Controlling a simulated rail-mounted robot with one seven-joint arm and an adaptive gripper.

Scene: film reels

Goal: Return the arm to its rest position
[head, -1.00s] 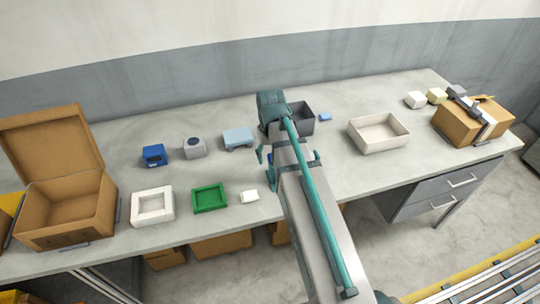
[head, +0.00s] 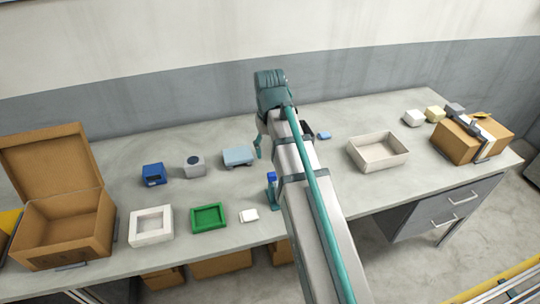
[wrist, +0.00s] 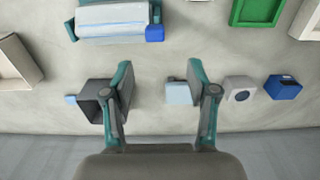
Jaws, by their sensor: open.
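My arm reaches from the bottom of the head view over the middle of the table (head: 330,180). My gripper (head: 265,168) is partly hidden by the arm in the head view; one teal finger shows on either side of its left edge.
Left are an open cardboard box (head: 62,228), white tray (head: 151,225), green tray (head: 209,218) and small blue (head: 153,174), grey (head: 194,166) and light-blue (head: 238,155) items. Right are a beige tray (head: 378,151) and a carton (head: 472,139). A dark bin (wrist: 96,97) is near the gripper.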

